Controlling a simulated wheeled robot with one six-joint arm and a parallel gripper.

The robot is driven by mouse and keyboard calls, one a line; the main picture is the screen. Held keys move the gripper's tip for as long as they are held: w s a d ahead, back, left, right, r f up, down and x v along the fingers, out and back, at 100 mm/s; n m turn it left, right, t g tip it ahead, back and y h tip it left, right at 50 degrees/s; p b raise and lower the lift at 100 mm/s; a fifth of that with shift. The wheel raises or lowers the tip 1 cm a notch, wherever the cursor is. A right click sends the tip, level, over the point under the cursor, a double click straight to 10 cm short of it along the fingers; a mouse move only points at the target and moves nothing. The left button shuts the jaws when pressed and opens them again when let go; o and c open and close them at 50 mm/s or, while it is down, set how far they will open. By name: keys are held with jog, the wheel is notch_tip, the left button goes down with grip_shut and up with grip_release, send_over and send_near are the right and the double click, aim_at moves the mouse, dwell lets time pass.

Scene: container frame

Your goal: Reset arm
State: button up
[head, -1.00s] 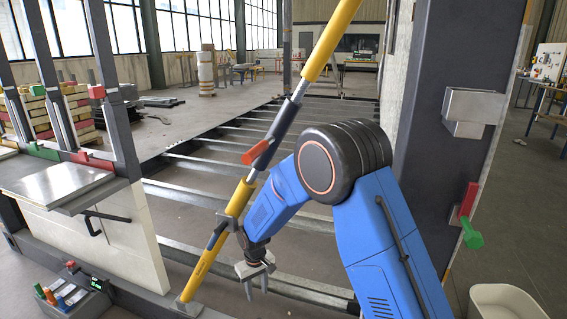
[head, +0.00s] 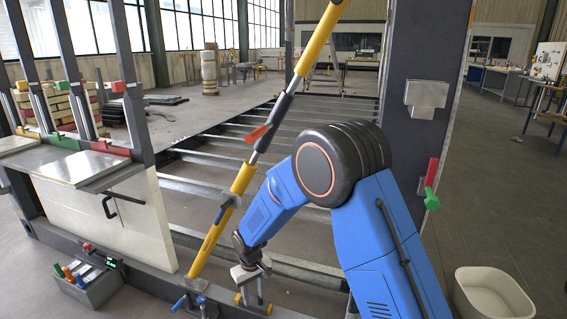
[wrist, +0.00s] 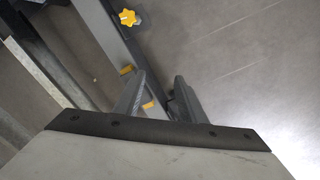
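My blue arm bends down in the head view, with my gripper (head: 255,296) low over the lower frame beam. In the wrist view its two grey fingers (wrist: 158,98) are apart, with no object held between them. A grey beam with small yellow parts runs behind the fingers. A yellow star knob (wrist: 128,17) lies beyond them. Whether the fingers touch the beam cannot be told.
A diagonal yellow brace (head: 242,180) with a red lever rises left of my arm. A dark post (head: 412,140) stands on the right, and a white bin (head: 493,292) on the floor. A grey toolbox (head: 95,288) sits front left.

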jog(key=s+d+r+m+t, duration=0.15)
jog(key=s+d+r, duration=0.25)
jog(key=d+r, duration=0.85)
jog(key=s+d+r+m+t, duration=0.15)
jog(key=s+d+r, duration=0.25)
jog(key=d+r, duration=0.8)
jog(key=s+d+r+m, duration=0.1)
jog(key=s+d+r, duration=0.1)
jog(key=s+d, duration=0.3)
jog(key=s+d+r+m+t, duration=0.1)
jog(key=s+d+r, duration=0.2)
jog(key=s, duration=0.8)
jog(key=s+d+r+m, duration=0.2)
jog(key=s+d+r, duration=0.1)
jog(key=s+d, duration=0.4)
jog(key=shift+s+t, duration=0.4)
jog(key=shift+s, duration=0.6)
jog(key=shift+w+f, duration=0.2)
jog(key=shift+w, duration=0.45)
